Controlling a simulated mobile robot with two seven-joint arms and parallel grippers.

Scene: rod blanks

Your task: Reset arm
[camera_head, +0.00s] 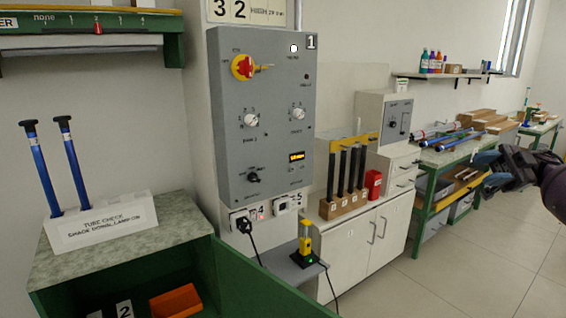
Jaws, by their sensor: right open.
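My right gripper (492,170) is at the right side of the head view, its arm coming in from the right edge. It is open, and I see nothing between its fingers. It is in front of the green workbench and apart from the things on it. My left gripper is not in view. Several dark rods stand upright in a wooden block (344,203) on the white cabinet.
A grey control panel (228,130) fills the middle. Two blue rods stand in a white holder (100,226) on the left counter. A yellow device (305,240) stands on a small shelf. The green workbench (455,155) lies at right. The floor (480,265) is clear.

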